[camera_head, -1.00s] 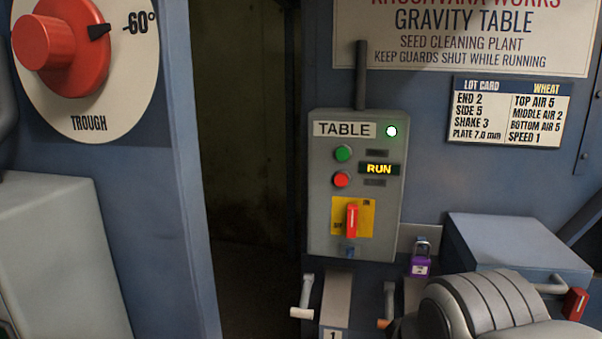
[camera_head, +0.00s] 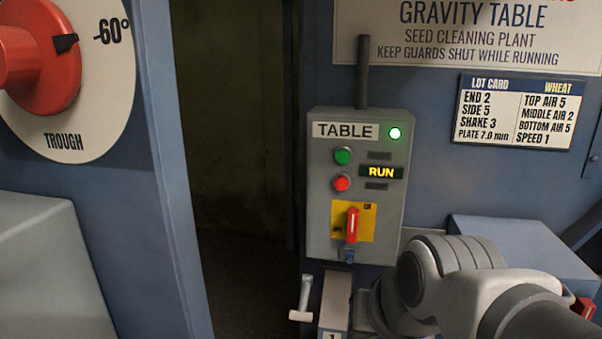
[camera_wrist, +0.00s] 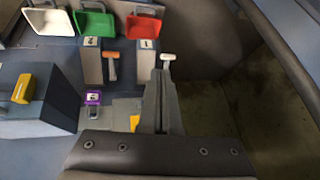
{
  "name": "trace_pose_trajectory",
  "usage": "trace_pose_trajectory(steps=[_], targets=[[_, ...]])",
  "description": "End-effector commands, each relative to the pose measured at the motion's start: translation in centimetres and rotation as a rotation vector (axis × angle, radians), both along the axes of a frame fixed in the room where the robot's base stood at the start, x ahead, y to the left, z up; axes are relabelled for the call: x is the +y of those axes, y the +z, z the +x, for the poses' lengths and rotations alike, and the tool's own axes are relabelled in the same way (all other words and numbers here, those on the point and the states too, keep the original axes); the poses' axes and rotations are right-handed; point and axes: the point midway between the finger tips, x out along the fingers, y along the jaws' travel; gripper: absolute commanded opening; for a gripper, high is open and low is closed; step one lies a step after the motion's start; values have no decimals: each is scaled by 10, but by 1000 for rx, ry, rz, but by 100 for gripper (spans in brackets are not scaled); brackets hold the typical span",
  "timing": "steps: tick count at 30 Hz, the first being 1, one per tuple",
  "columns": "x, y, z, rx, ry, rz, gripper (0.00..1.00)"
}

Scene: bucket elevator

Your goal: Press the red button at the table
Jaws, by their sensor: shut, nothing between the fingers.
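The grey TABLE control box (camera_head: 322,235) is on the blue panel in the middle of the head view. Its red button (camera_head: 341,183) sits below a green button (camera_head: 343,155). The RUN display (camera_head: 381,172) is lit yellow and the lamp (camera_head: 394,133) glows green. A red switch handle (camera_head: 352,224) stands upright on a yellow plate lower on the box. My arm is at the lower right, below and right of the box. My gripper (camera_wrist: 161,78) shows in the wrist view with its fingers together and empty. It is apart from the red button, which I cannot make out there.
A white-tipped lever (camera_head: 303,300) is below the box. A dark gap (camera_head: 240,150) lies left of it, then a red TROUGH knob (camera_head: 40,60). The wrist view shows a purple padlock (camera_wrist: 93,99), an orange-handled lever (camera_wrist: 111,66) and white, green and red trays (camera_wrist: 142,27).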

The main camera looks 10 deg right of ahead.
Motion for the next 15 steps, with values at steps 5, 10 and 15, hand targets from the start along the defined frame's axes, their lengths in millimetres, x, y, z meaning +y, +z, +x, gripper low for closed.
trace_pose_trajectory(steps=[5,10,15], targets=[[12,63,71,-71,-299,283,0],[8,93,128,-133,-583,519,0],[-1,104,159,-175,-762,656,0]])
